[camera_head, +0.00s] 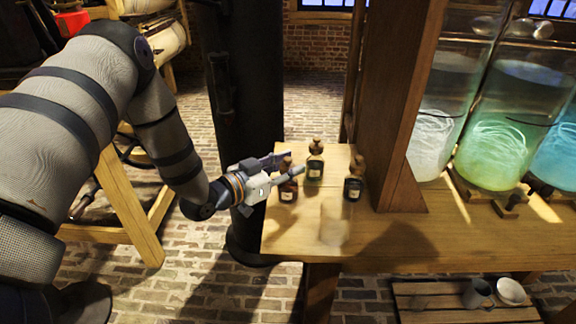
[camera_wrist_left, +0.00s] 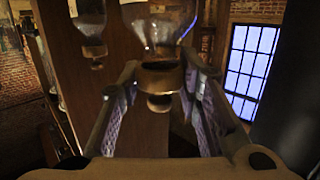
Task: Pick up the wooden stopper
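Three small labelled bottles with wooden stoppers stand on the near end of the wooden table: a reddish one (camera_head: 288,190), a green one (camera_head: 314,169) and a dark one (camera_head: 353,188). My left gripper (camera_head: 284,166) is at the top of the reddish bottle, its fingers on either side of the wooden stopper (camera_head: 287,161). In the left wrist view, which shows the bottles upside down, this stopper (camera_wrist_left: 160,78) sits in its bottle between the spread fingers, with narrow gaps beside it. My right gripper is not in view.
A thick wooden post (camera_head: 392,110) rises just right of the bottles. Large glass jars (camera_head: 505,125) with glowing liquid stand beyond it. A dark column (camera_head: 243,120) stands left of the table. A mug (camera_head: 478,294) and a white bowl (camera_head: 510,291) sit on a low shelf.

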